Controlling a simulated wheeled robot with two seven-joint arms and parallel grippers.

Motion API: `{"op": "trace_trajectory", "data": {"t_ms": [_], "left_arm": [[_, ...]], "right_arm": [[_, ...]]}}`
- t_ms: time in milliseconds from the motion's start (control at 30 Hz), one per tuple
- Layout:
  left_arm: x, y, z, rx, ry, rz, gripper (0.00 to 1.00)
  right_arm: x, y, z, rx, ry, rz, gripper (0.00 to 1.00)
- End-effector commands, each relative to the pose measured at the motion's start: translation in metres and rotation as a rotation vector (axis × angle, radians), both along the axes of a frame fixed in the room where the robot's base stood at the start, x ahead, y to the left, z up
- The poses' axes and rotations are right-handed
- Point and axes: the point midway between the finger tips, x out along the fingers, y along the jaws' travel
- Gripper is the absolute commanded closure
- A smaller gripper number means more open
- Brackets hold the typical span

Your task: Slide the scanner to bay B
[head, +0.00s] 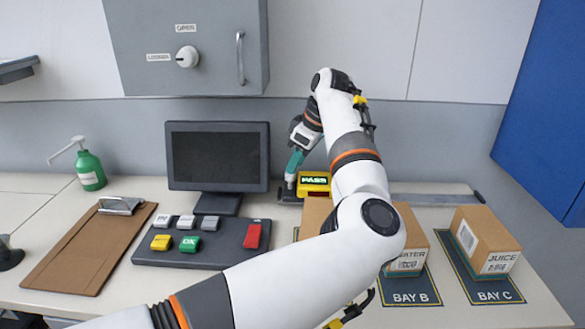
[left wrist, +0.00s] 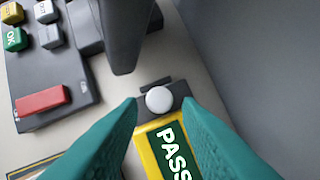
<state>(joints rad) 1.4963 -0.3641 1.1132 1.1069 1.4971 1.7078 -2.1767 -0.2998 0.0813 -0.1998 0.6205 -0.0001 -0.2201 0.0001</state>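The scanner (head: 314,182) is a yellow unit with a dark screen reading PASS, at the back of the bench by the left end of the rail (head: 425,198). In the left wrist view the scanner (left wrist: 160,152) has a white round knob (left wrist: 158,99) on a dark base. My left gripper (head: 289,179) reaches down at the scanner's left end. Its teal fingers are apart, with the knob showing between their tips; I see no contact. Bay B (head: 411,299) is a dark labelled mat at the front right, bearing a WATER box (head: 413,231). My right gripper is not in view.
Bay C (head: 494,292) with a JUICE box (head: 480,238) lies further right. My left arm partly hides another box (head: 314,213). A monitor (head: 218,157) and button panel (head: 200,245) stand left of the scanner.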

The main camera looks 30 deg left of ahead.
Motion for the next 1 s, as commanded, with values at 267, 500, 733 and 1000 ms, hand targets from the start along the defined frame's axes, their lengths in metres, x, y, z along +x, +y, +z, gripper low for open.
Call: {"op": "trace_trajectory", "data": {"t_ms": [267, 500, 733, 1000], "left_arm": [[-0.002, 0.012, -0.028, 0.000, 0.000, 0.001, 0.69], [-0.002, 0.013, -0.031, 0.000, 0.000, 0.001, 0.69], [-0.002, 0.013, -0.030, 0.000, 0.000, 0.001, 0.93], [-0.002, 0.014, -0.030, 0.000, 0.000, 0.001, 1.00]], "right_arm": [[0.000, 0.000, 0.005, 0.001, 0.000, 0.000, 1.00], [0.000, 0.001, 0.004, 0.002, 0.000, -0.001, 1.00], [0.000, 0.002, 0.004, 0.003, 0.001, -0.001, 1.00], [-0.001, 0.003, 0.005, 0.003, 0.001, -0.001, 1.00]]}}
